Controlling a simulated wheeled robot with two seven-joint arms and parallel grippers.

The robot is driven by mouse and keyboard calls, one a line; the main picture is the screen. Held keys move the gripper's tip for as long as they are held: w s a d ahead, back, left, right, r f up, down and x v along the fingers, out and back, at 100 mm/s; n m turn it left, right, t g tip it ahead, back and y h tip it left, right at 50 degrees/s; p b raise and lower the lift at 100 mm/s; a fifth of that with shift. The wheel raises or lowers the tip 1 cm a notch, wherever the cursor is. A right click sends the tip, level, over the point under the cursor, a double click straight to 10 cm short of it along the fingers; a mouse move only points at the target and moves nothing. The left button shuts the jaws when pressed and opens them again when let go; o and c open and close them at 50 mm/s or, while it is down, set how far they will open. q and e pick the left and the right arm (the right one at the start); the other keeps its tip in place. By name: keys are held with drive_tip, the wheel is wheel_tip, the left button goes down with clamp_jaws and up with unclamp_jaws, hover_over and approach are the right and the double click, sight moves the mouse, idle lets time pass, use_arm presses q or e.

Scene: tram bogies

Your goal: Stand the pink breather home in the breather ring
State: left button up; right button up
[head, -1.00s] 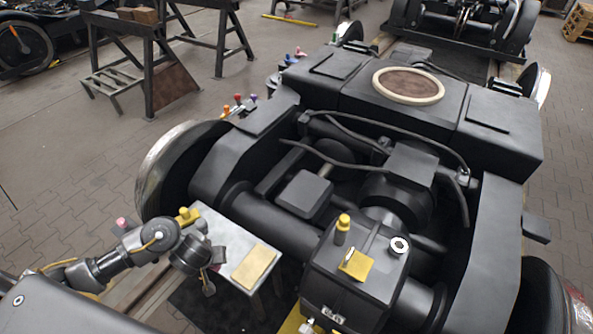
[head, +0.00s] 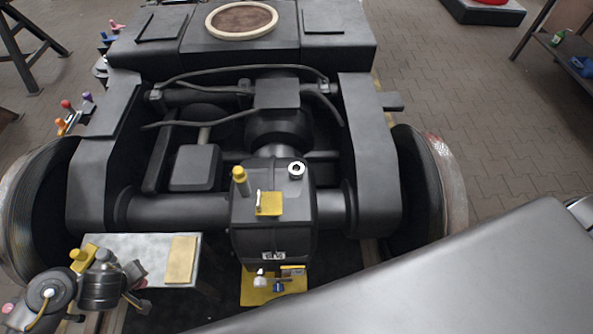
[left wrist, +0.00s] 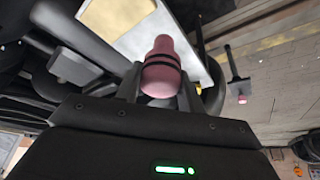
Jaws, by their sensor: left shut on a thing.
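The pink breather (left wrist: 162,68), a rounded pink piece with dark bands, is between the fingers of my left gripper (left wrist: 160,92) in the left wrist view. My left gripper (head: 136,284) is shut on it at the lower left of the head view, beside the silver bench; the breather is hard to make out there. The breather ring seems to be the white ring with a dark hole (head: 297,169) on top of the black gearbox housing (head: 272,230). It lies right of and beyond my left gripper, clearly apart from it. My right gripper is not in view.
A yellow-capped fitting (head: 240,180) and a yellow plate (head: 268,204) with a small upright piece sit near the ring. Another pink-tipped thing (left wrist: 241,98) stands off to the side. Cables cross the bogie behind.

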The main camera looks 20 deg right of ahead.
use_arm(q)
drive_tip(key=w+d+r+m+h, duration=0.3)
drive_tip(key=w+d+r+m, duration=0.4)
drive_tip(key=w+d+r, duration=0.45)
drive_tip(key=s+d+r+m+h, duration=0.1)
drive_tip(key=r+m, duration=0.3)
drive_tip(key=r, duration=0.4)
drive_tip(key=s+d+r+m+g+h, duration=0.1)
drive_tip(key=s+r+m, duration=0.1)
drive_tip(key=r+m, duration=0.3)
wheel_tip(320, 180, up, 3)
drive_tip(key=shift+s, duration=0.35)
